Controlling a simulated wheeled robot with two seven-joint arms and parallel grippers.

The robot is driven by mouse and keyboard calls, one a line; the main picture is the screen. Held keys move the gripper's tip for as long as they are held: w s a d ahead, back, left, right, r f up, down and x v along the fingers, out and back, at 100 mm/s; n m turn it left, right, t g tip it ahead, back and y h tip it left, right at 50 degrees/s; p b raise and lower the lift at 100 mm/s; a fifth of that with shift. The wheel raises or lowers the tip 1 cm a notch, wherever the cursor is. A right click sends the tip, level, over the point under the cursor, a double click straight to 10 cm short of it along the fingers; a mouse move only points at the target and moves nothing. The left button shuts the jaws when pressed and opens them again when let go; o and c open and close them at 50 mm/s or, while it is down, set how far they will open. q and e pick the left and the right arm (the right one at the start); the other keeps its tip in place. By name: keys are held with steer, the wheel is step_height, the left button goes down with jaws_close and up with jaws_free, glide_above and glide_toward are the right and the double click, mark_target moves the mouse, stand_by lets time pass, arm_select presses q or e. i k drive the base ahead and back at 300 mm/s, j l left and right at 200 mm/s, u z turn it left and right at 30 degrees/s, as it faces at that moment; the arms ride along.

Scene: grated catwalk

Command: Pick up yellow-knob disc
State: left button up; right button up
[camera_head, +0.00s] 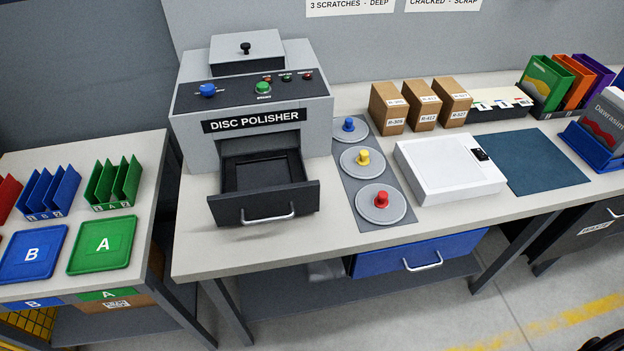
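The yellow-knob disc (352,164) is a round grey disc with a yellow knob (363,157) standing up at its centre. It lies on a dark grey strip mat (374,224) on the workbench, right of the disc polisher (185,125). The blue-knob disc (361,133) lies behind it and the red-knob disc (394,211) in front, all in one row. Neither of my grippers shows clearly in the head view, and nothing touches the discs.
The polisher's black drawer (276,205) stands open left of the discs. A white flat box (445,185) sits close on their right. Cardboard boxes (420,120) stand behind. Bare benchtop (290,244) lies in front. A blue drawer (400,262) hangs below the bench.

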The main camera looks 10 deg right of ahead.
mark_target(361, 162)
steer(key=l+u, duration=0.35)
steer(key=k+l+u, duration=0.1)
steer(key=l+u, duration=0.25)
steer(key=l, duration=0.15)
steer(key=k+l+u, duration=0.15)
steer(key=l+u, duration=0.2)
steer(key=l, duration=0.1)
